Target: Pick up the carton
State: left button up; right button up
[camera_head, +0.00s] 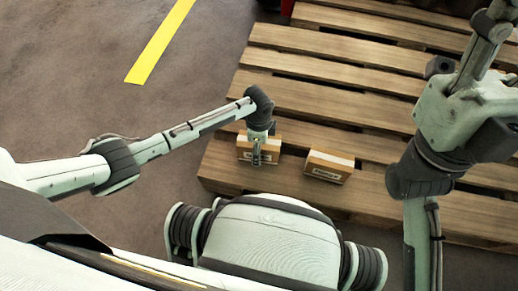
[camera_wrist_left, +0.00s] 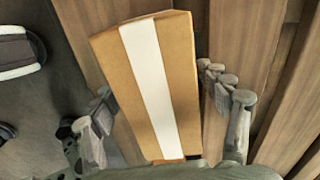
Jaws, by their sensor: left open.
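Two brown cartons lie on the wooden pallet in the head view. The left carton (camera_head: 243,154) is under my left gripper (camera_head: 257,158); the other carton (camera_head: 329,168) lies a little to its right. In the left wrist view a brown carton (camera_wrist_left: 182,62) with a white stripe of tape fills the middle. My left gripper (camera_wrist_left: 163,105) is open, with one finger on each side of this carton. Its right finger looks very close to the carton's side; whether it touches, I cannot tell. My right arm shows at the right, but its gripper is not in view.
The pallet (camera_head: 330,72) has slats with gaps between them. Bare floor (camera_head: 80,70) with a yellow line (camera_head: 160,42) lies to the left. A red object is cut off at the top edge.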

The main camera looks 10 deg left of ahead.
pick_arm(q)
jog(key=shift+f, duration=0.3)
jog(key=shift+c, duration=0.4)
jog(key=c, duration=1.4)
jog(key=shift+r, duration=0.1)
